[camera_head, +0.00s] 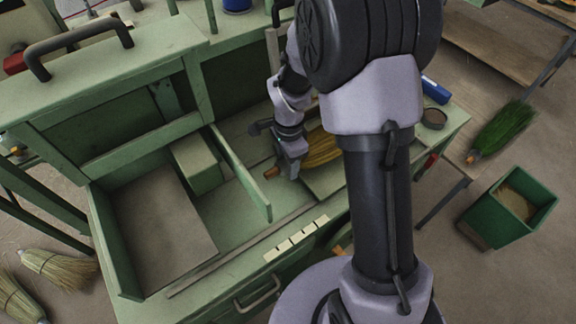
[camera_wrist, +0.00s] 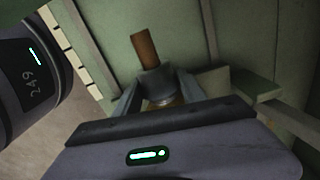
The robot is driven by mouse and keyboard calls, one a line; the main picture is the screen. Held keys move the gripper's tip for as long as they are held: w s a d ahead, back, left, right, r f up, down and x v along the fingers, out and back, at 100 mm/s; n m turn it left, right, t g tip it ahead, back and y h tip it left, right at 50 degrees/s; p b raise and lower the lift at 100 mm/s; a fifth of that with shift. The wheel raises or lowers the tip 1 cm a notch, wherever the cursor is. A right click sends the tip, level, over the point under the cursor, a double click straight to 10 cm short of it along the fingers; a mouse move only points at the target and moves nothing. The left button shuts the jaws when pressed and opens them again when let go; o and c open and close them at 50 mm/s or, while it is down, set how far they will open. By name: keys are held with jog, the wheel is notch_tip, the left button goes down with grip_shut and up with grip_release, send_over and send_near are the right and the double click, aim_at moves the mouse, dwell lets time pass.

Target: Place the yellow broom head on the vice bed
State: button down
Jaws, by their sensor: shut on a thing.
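The yellow broom head (camera_head: 322,149) is in the head view at the right part of the green bench, its bristles partly hidden behind my arm. Its short brown handle stub (camera_head: 271,172) points left, past my gripper (camera_head: 292,170). My gripper is shut around the neck of the broom head. In the wrist view the stub (camera_wrist: 146,49) sticks out beyond the fingers of my gripper (camera_wrist: 158,88); the bristles are hidden there. I cannot tell which part of the green bench is the vice bed, or whether the broom head touches the surface below.
A green upright divider (camera_head: 240,172) and a green block (camera_head: 197,165) stand left of my gripper. A grey panel (camera_head: 165,225) lies further left. A blue box (camera_head: 436,90) and a round tin (camera_head: 433,119) stand at the right. A green bin (camera_head: 508,207) is on the floor.

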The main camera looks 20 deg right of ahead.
jog(key=shift+f, duration=0.6)
jog(key=c, duration=0.7)
grip_release()
jog(key=shift+w, duration=0.1)
jog(key=shift+o, duration=0.2)
notch_tip(320, 180, up, 12)
jog(key=p, duration=0.4)
jog(key=shift+d, duration=0.15)
jog(key=s+a+r+n+t+y, duration=0.1)
jog(key=s+a+r+n+t, duration=0.1)
jog(key=s+r+n, duration=0.3)
jog(key=s+a+r+n+t, duration=0.2)
jog(key=s+r+n, duration=0.4)
jog(key=s+r, duration=0.5)
jog(key=s+t, duration=0.1)
jog(key=s, duration=0.2)
jog(key=shift+r+t+y, duration=0.3)
jog(key=shift+t+y, duration=0.1)
